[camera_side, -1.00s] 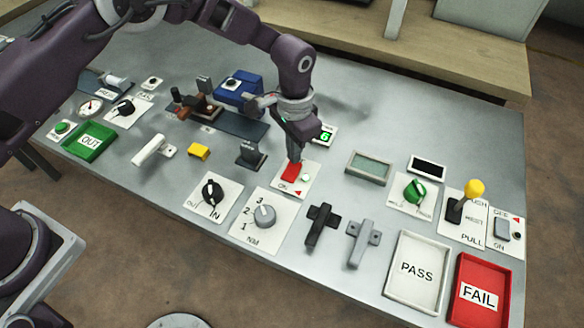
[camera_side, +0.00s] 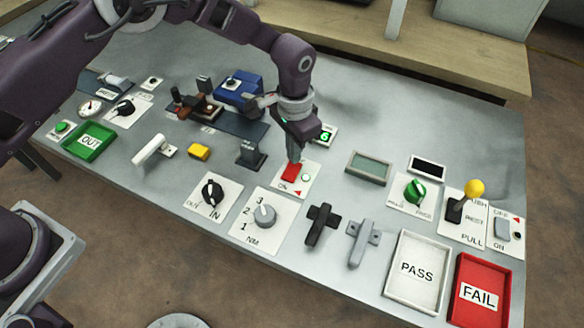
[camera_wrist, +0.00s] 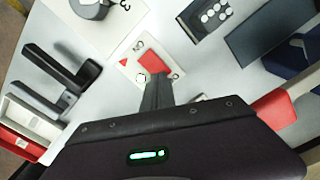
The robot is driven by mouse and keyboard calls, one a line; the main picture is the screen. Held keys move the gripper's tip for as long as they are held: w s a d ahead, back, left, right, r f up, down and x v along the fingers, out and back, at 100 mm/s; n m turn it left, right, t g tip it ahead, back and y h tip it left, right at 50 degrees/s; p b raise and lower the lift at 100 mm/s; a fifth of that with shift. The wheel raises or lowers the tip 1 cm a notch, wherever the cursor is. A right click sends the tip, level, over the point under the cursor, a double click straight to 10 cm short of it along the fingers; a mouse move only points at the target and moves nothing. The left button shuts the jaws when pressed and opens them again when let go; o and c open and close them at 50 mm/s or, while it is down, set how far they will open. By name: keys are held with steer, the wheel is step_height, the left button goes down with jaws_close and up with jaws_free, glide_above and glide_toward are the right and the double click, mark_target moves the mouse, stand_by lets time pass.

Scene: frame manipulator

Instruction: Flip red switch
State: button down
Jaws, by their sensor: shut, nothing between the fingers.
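The red switch (camera_side: 291,173) sits on a small white plate marked ON, near the middle of the grey table. Beside it on the same plate is a small round lamp (camera_side: 306,178), which looks bright with a green rim. My gripper (camera_side: 294,157) points down with its shut fingertips at the far edge of the switch; I cannot tell whether they touch it. In the wrist view the red switch (camera_wrist: 156,62) lies just beyond the shut fingers (camera_wrist: 157,88), and the lamp (camera_wrist: 142,77) shows beside their tip. The fingers hold nothing.
A numbered dial (camera_side: 264,215), a black handle (camera_side: 321,225) and a grey handle (camera_side: 362,241) stand nearer the front edge. A grey screen (camera_side: 368,168) is to the right, with bare table between.

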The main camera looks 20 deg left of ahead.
steer(key=shift+f, duration=1.25)
stand_by(0.9)
steer(key=shift+r, duration=3.5)
steer(key=s+a+r+n+t, duration=0.1)
steer(key=s+a+r, duration=0.25)
steer(key=r, duration=0.35)
steer(key=s+a+r+n+t, duration=0.1)
steer(key=s+a+r, duration=0.1)
steer(key=a+r, duration=0.45)
steer(key=s+a+r+n+t, duration=0.1)
steer(key=s+a+r, duration=0.2)
steer(key=r, duration=0.6)
steer(key=s+a+r+n+t, duration=0.1)
steer(key=s+a, duration=0.3)
steer(key=s, duration=0.6)
steer(key=s+a+r+n+t, duration=0.1)
steer(key=s+a, duration=0.3)
steer(key=s, duration=0.6)
steer(key=shift+s+a+n+t, duration=0.2)
steer(key=shift+s+n+t, duration=0.15)
steer(key=shift+n, duration=0.15)
